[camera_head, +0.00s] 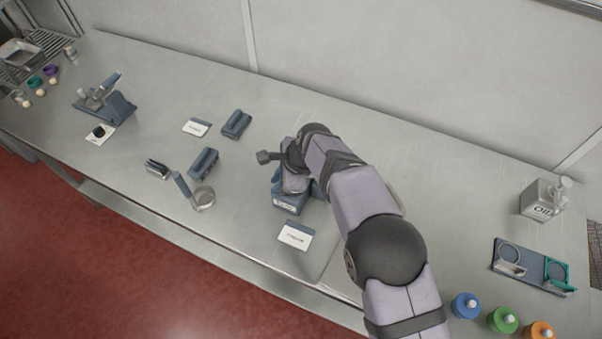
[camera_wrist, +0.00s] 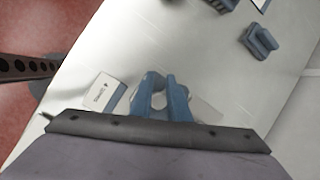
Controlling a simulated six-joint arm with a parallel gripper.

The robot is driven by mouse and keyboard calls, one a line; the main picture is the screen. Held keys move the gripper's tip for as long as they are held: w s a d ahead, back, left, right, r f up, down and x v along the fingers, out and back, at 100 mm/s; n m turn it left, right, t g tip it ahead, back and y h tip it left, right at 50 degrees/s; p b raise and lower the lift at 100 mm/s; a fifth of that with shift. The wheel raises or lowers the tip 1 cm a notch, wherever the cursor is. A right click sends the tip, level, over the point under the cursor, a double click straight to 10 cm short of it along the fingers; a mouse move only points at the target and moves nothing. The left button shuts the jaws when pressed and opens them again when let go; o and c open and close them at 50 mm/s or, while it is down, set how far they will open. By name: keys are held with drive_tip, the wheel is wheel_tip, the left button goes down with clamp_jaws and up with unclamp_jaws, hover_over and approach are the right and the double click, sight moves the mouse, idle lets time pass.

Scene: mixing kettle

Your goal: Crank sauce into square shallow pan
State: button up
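A shallow square metal pan (camera_head: 20,52) stands on the wire rack at the far left in the head view. My gripper (camera_head: 284,161) is low over a blue-grey stand (camera_head: 288,203) in the middle of the counter, and my arm hides much of that area. In the wrist view, two blue-grey prongs (camera_wrist: 161,97) of a stand show just beyond a dark bar. My fingertips are hidden, so I cannot tell whether they hold anything. No sauce is visible.
A label card (camera_head: 295,235) lies in front of the stand. Blue-grey holders (camera_head: 203,163) and a round metal cup with a handle (camera_head: 203,198) lie to the left. A tilted device (camera_head: 105,100) stands farther left. An oil can (camera_head: 543,198) and coloured lidded pots (camera_head: 503,320) are at right.

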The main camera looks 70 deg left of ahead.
drive_tip(key=shift+r, duration=0.15)
wheel_tip(320, 180, up, 7)
drive_tip(key=p, duration=0.3)
idle(0.5)
drive_tip(key=shift+w, duration=0.1)
